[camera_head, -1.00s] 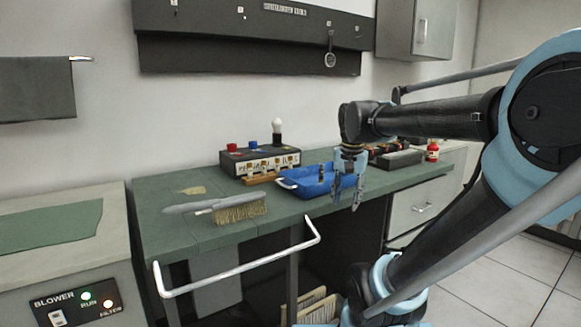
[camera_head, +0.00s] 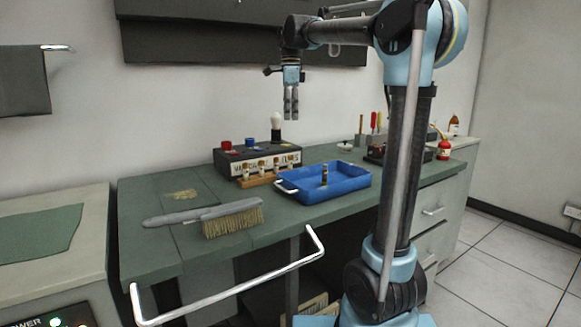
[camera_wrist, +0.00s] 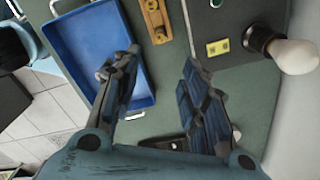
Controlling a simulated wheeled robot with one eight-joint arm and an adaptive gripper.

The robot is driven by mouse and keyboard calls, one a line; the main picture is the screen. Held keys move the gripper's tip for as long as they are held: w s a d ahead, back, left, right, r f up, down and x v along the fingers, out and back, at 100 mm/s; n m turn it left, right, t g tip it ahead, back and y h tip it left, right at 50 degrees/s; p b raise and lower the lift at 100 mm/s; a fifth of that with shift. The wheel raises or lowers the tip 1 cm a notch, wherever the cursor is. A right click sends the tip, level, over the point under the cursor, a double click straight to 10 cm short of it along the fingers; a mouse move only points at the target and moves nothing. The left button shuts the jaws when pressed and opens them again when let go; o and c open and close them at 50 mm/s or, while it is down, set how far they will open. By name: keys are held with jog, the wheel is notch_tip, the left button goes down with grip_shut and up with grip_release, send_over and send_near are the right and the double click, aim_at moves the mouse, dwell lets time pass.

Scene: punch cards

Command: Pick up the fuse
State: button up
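A small dark upright cylinder (camera_head: 324,174), which looks like the fuse, stands in the blue tray (camera_head: 352,184) on the green workbench. Several small cream-and-brass pieces (camera_head: 261,166) sit on a wooden rack beside the tray. The tray (camera_wrist: 75,28) lies at the left there, partly behind one finger. I cannot make out the cylinder in that view.
A black control box (camera_head: 230,158) with a white bulb (camera_head: 276,121) stands behind the rack. A brush (camera_head: 232,218) lies at the front left. Tools and a red bottle (camera_head: 444,150) are at the right. A metal rail (camera_head: 235,291) runs along the front edge.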

send_over(290, 157)
jog(key=w, duration=0.1)
jog(key=f, duration=1.1)
jog(key=shift+w+f, duration=0.2)
jog(key=shift+f, duration=0.1)
jog(key=shift+s+f, duration=0.15)
jog(key=shift+f, duration=2.65)
grip_shut()
